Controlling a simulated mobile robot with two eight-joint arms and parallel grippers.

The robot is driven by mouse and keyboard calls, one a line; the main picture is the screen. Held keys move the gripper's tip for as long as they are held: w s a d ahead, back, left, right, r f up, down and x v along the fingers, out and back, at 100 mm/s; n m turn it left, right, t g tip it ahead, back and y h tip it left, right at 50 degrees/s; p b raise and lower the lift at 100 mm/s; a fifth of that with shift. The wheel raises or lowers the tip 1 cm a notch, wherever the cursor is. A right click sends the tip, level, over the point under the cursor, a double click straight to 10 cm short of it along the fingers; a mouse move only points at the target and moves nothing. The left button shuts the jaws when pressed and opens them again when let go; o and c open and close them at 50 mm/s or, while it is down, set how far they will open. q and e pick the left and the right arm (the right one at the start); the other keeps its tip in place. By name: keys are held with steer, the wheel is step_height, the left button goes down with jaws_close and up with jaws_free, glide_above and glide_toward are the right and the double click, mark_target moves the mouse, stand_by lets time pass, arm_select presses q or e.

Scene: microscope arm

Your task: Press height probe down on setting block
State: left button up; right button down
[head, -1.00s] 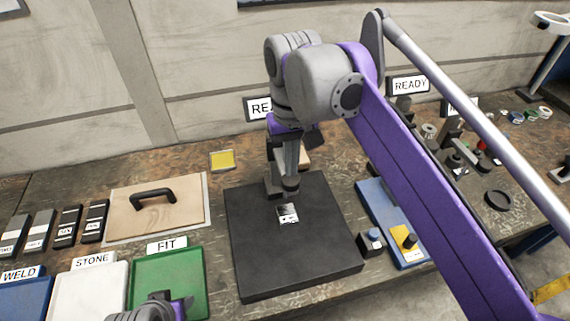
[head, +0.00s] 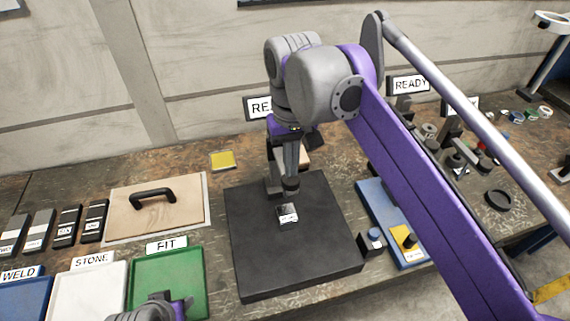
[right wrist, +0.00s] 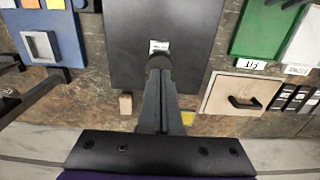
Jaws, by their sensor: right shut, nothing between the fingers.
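A small silver block (head: 287,213), which looks like the setting block, lies on the black plate (head: 300,255). It also shows just beyond the fingertips in the right wrist view (right wrist: 159,46). My right gripper (head: 291,178) points down, shut and empty. A dark round piece (head: 291,186), apparently the height probe's top, is at its fingertips above the block. This piece shows in the right wrist view (right wrist: 160,62). I cannot tell whether the probe touches the block. A dark stand stands behind, partly hidden by my arm. My left gripper (head: 172,304) is partly in view at the bottom; its fingers are unclear.
A blue base (head: 385,212) with a yellow pad and black knob lies to the right of the plate. Green (head: 195,262), white and blue trays lie at left. A board with a black handle (head: 153,195) is behind them. Stands and small parts crowd the right.

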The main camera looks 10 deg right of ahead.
mark_target(291, 185)
arm_select(q)
steer(key=shift+s+f+b, duration=0.25)
steer(key=shift+f+b, duration=0.6)
steer(key=shift+f, duration=0.2)
steer(key=shift+s+f+b, duration=0.25)
steer(key=shift+f+b, duration=0.6)
steer(key=shift+f, duration=0.2)
arm_select(e)
steer(key=shift+f, duration=3.45)
arm_select(q)
steer(key=shift+r, duration=0.1)
arm_select(e)
steer(key=shift+r, duration=0.1)
arm_select(q)
steer(key=shift+r, duration=0.1)
arm_select(e)
steer(key=shift+r, duration=0.1)
steer(key=shift+r+p, duration=2.85)
steer(key=shift+r, duration=0.9)
arm_select(q)
step_height(291, 185, up, 6)
steer(key=w, duration=0.2)
steer(key=shift+r, duration=0.25)
steer(key=shift+s, duration=0.1)
